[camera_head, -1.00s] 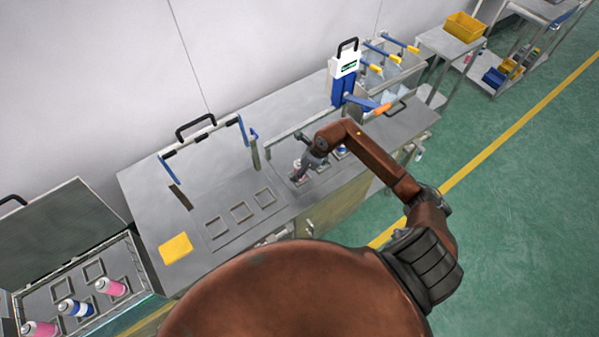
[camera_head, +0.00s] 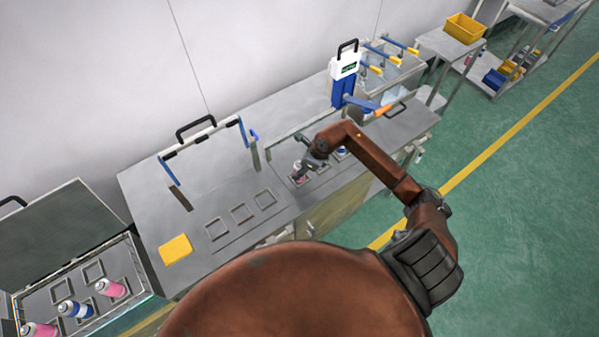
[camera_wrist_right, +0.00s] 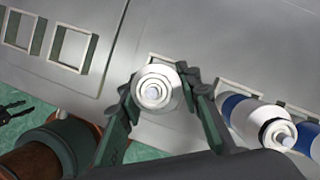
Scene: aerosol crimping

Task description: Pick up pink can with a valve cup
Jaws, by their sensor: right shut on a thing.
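The pink can (camera_head: 297,171) stands on the metal bench in the head view, at the row of square slots near the blue press. In the right wrist view its white top with a valve (camera_wrist_right: 155,90) sits between my fingers, and its pink body is mostly hidden below. My right gripper (camera_head: 304,167) is shut on this can; its fingers (camera_wrist_right: 160,95) touch both sides of the top. I cannot tell how far the can's base is from its slot. My left gripper is not in view.
A blue-and-white can (camera_wrist_right: 265,122) stands close on the right in the wrist view. The blue press (camera_head: 344,88) with an orange-tipped lever (camera_head: 382,109) stands behind. Empty slots (camera_head: 239,213) and a yellow pad (camera_head: 175,248) lie to the left.

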